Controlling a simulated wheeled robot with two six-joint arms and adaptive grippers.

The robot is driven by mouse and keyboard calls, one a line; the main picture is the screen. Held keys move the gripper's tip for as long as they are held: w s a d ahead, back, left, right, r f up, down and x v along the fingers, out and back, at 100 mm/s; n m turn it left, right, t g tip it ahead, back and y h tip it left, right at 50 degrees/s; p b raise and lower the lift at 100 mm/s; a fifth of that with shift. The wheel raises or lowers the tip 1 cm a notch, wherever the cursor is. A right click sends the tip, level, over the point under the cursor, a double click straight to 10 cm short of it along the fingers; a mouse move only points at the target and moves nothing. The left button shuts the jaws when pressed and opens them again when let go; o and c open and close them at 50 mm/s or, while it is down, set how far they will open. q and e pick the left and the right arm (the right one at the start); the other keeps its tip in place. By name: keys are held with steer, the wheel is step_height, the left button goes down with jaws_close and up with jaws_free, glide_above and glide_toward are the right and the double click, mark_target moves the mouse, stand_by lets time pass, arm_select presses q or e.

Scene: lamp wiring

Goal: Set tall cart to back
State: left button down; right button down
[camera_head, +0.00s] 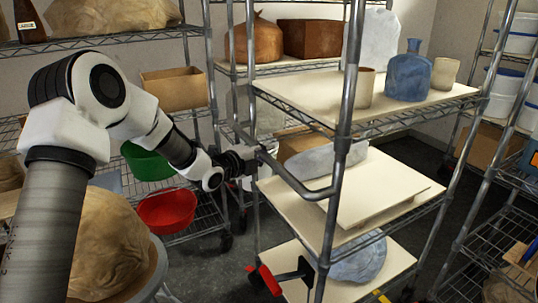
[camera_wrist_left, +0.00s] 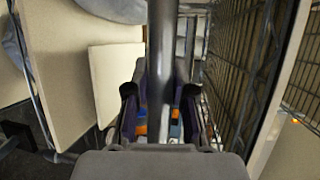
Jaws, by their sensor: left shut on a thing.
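The tall cart (camera_head: 345,150) is a metal-framed wheeled rack with pale board shelves, standing in the middle of the head view. A bent grey push handle (camera_head: 292,180) sticks out from its near left side. My left gripper (camera_head: 256,160) is at the upper end of this handle. In the left wrist view the gripper (camera_wrist_left: 160,110) has its two dark fingers on either side of a grey metal bar (camera_wrist_left: 161,50), shut on it. Parts of the fingers are hidden behind the wrist in the head view. My right gripper is not in view.
The cart carries a blue jug (camera_head: 409,72), cups and clay pieces. A wire rack with a green bowl (camera_head: 148,162) and a red bowl (camera_head: 167,208) stands left. Another rack with white buckets (camera_head: 506,88) stands right. Dark floor (camera_head: 412,160) shows behind the cart.

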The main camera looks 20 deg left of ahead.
arm_select(q)
steer(key=shift+s+a+f, duration=0.15)
steer(key=shift+s+f, duration=0.05)
steer(key=c, duration=1.3)
jaws_free()
steer(key=o, duration=0.3)
steer(key=shift+s+a+r, duration=0.15)
steer(key=shift+s+a, duration=0.15)
steer(key=shift+s, duration=0.15)
steer(key=v, duration=1.2)
steer(key=shift+a, duration=0.2)
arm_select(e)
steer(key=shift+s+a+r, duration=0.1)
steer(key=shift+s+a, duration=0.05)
arm_select(q)
steer(key=shift+s, duration=0.1)
